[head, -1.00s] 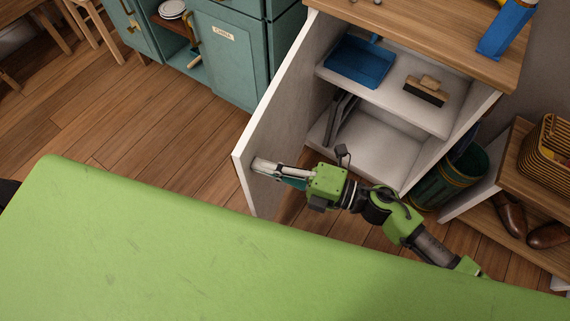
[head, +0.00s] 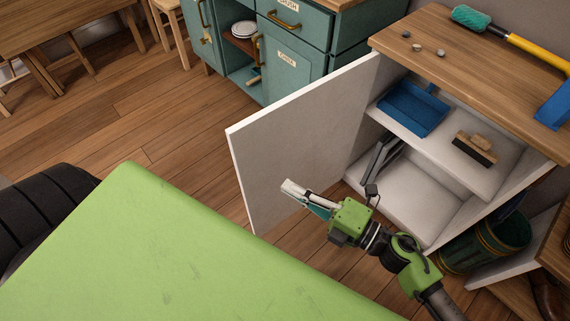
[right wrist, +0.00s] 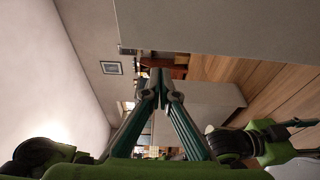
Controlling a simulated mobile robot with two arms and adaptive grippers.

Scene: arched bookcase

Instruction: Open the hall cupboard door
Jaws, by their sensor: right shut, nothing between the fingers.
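The hall cupboard door (head: 300,140) is a pale grey-white panel. It stands swung wide open, to the left of the cupboard, with its inner face toward me. The cupboard (head: 425,205) has a wooden top and white shelves inside. My right gripper (head: 288,188) is shut and empty, in front of the door's inner face; whether it touches the door I cannot tell. Its closed fingertips also show in the right wrist view (right wrist: 160,76), with pale panels beyond. The door's outer face and handle are hidden. My left gripper is not in view.
A blue dustpan (head: 413,108) and a brush (head: 475,148) lie on the upper shelf. A dark green bin (head: 487,245) stands right of the cupboard. Teal cabinets (head: 290,70) stand behind the door. Wooden floor (head: 150,125) is clear left of the door.

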